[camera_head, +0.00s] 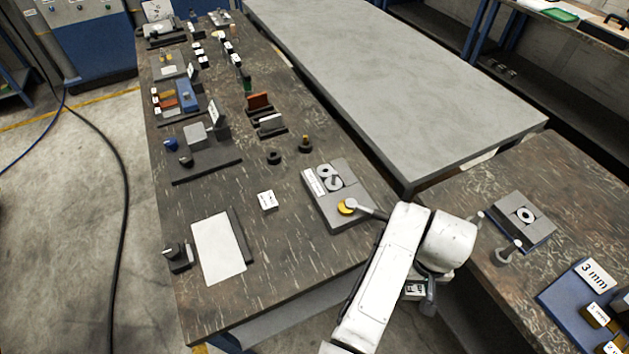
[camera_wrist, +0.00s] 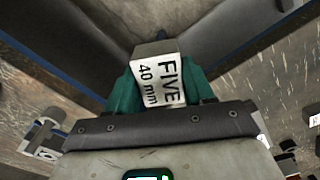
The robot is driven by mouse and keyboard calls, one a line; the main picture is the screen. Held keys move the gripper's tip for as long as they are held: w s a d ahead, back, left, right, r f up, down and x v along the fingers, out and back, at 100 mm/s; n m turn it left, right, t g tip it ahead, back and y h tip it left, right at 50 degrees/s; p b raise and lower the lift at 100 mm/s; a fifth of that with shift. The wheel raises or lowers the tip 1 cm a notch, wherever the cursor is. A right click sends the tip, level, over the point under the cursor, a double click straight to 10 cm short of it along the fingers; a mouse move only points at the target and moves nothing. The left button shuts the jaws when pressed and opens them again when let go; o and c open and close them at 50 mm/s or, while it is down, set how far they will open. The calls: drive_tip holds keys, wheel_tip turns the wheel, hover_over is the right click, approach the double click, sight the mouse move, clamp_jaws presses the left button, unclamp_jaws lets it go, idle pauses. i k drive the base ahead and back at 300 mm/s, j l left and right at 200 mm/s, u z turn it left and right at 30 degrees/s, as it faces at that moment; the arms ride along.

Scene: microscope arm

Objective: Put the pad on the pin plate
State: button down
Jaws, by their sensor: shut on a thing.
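My gripper (camera_wrist: 165,90), with teal fingers, is shut on a grey block with a white label reading "FIVE 40 mm" (camera_wrist: 158,72) in the wrist view. I cannot tell whether this block is the pad. In the head view my white arm hangs over the gap between two tables and mostly hides the gripper. No plate is clearly marked as the pin plate. A grey plate (camera_head: 352,215) with round parts and a brass knob lies left of my arm. Another grey plate (camera_head: 512,232) with a ring lies on the right table.
The dark left table (camera_head: 300,275) carries a white sheet (camera_head: 218,248), a small labelled block (camera_head: 267,201) and several fixtures farther back. A blue "3 mm" tray (camera_head: 572,318) sits on the right table. A bare grey table (camera_head: 390,85) stands behind.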

sight(340, 193)
drive_tip(key=i+j+u, duration=0.35)
drive_tip(key=j, duration=0.15)
drive_tip(key=i+j+u, duration=0.4)
drive_tip(key=j, duration=0.1)
